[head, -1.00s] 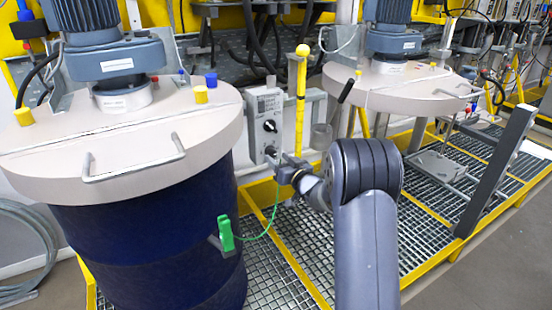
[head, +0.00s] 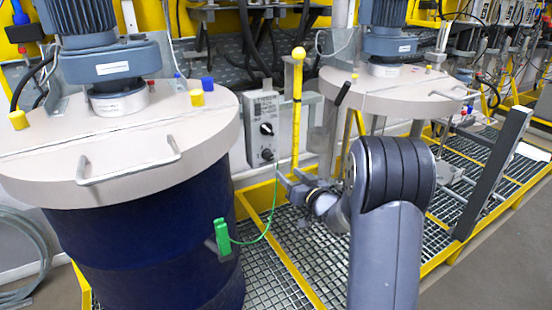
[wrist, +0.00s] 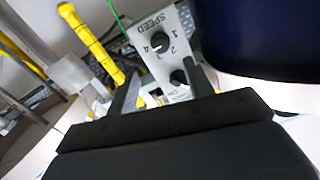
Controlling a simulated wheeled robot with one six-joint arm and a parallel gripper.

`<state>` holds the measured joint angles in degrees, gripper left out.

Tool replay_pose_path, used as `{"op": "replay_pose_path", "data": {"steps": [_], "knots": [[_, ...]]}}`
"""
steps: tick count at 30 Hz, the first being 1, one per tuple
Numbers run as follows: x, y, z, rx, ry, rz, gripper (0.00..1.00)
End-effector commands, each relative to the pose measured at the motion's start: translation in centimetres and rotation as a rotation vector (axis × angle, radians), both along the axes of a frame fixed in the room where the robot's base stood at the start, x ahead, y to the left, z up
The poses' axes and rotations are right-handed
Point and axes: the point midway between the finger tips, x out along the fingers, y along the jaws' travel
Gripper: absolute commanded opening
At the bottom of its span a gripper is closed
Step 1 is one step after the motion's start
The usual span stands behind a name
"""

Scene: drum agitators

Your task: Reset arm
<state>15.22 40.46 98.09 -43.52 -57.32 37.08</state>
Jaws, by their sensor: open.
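My gripper (head: 288,184) is in the head view, low in front of a grey control box (head: 263,128) and beside a yellow post. It also shows in the wrist view (wrist: 160,88), with its two dark fingers apart and nothing between them. The box carries two black knobs. The gripper is apart from the box and the knobs.
A dark blue drum (head: 150,255) with a beige lid stands at left, with a green clamp (head: 223,237) and green wire. The yellow post (head: 297,110) rises right of the box. A second lid (head: 390,92) is behind my arm. Metal grating (head: 300,245) covers the platform floor.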

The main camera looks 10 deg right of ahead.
Motion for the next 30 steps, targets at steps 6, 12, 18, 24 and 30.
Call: {"op": "replay_pose_path", "data": {"steps": [6, 12, 18, 24, 30], "knots": [[2.4, 1.0, 0.1, 0.0, 0.0, 0.002, 0.49], [5.8, 2.2, 0.1, 0.001, -0.001, 0.003, 0.49], [8.5, 3.2, 0.1, -0.001, -0.001, 0.001, 0.49], [10.0, 3.7, 0.1, 0.0, -0.001, 0.001, 0.49], [10.0, 3.7, 0.1, -0.02, -0.009, 0.0, 0.49]]}}
